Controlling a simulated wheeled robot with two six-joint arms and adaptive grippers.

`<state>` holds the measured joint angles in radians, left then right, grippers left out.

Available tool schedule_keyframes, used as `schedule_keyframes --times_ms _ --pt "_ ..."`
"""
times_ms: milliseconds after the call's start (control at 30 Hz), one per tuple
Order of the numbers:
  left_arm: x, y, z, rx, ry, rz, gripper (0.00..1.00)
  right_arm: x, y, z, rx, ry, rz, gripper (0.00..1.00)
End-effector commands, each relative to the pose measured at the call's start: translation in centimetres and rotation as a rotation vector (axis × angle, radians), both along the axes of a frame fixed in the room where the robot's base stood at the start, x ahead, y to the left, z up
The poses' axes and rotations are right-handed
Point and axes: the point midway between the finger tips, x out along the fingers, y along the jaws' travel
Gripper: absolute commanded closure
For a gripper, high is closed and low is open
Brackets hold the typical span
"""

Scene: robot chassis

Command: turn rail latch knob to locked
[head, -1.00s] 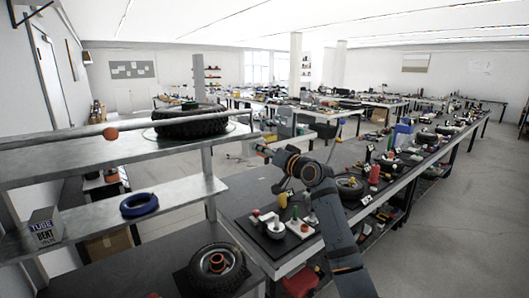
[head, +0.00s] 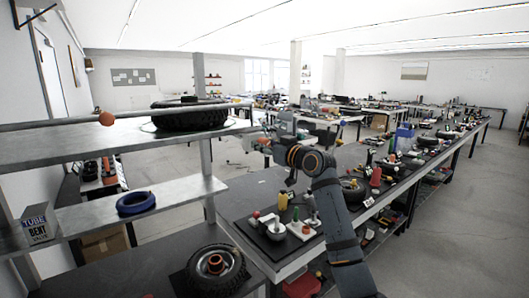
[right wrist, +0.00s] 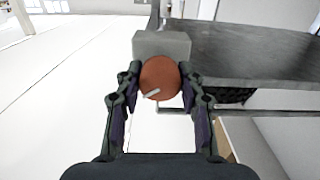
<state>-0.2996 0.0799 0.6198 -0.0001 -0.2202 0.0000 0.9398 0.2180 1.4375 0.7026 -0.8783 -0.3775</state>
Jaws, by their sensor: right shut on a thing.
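The latch knob (right wrist: 160,77) is a round reddish-brown disc with a short pale mark near its lower left, tilted with its right end higher. It sits in front of a grey block (right wrist: 160,45). My right gripper (right wrist: 159,82) is shut on the knob, one finger on each side of it in the right wrist view. In the head view my right gripper (head: 265,143) is at the right end of the shelf rail (head: 60,122). The knob is hard to make out there. My left gripper is not in view.
An upper shelf (head: 60,151) carries a tyre (head: 188,117); an orange ball (head: 106,118) shows by the rail. A lower shelf holds a blue ring (head: 138,203) and a box (head: 39,225). A tyre and a black tray (head: 246,231) lie on the bench below.

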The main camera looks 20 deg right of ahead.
Motion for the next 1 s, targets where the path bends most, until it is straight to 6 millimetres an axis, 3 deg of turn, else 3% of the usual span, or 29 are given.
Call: schedule_keyframes --times_ms 400,1000 --pt "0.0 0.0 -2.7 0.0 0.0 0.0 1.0 0.0 0.1 -0.2 -0.369 -0.134 0.0 0.93" --pt "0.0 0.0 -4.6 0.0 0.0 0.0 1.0 0.0 0.2 -0.1 -0.806 -0.293 0.0 0.93"
